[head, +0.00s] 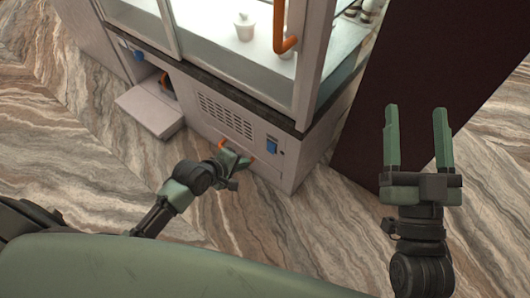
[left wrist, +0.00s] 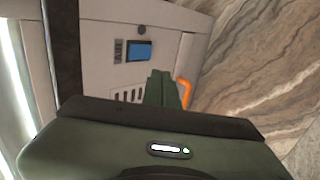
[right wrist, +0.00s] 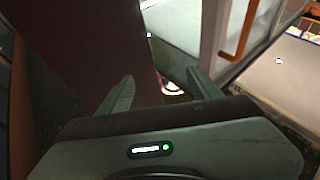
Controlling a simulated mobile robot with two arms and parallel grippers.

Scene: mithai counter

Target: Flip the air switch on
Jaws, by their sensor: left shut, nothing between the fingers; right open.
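The blue switch (head: 272,146) sits on the lower front panel of the white counter, near its right corner. In the left wrist view the blue switch (left wrist: 139,51) has a small dark label beside it, too blurred to read. My left gripper (head: 236,152) is shut and empty, in front of the panel and to the left of the switch. Its closed fingers (left wrist: 162,76) appear just below the switch in the left wrist view, apart from it. My right gripper (head: 417,108) is open and empty, out to the right above the floor. Whether the switch is on I cannot tell.
An orange handle (left wrist: 185,92) is close beside the left fingers. A vent grille (head: 226,116) lies left of the switch. An open drawer (head: 149,108) juts out further left, below a blue knob (head: 139,56). A dark panel (head: 420,50) stands at the right.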

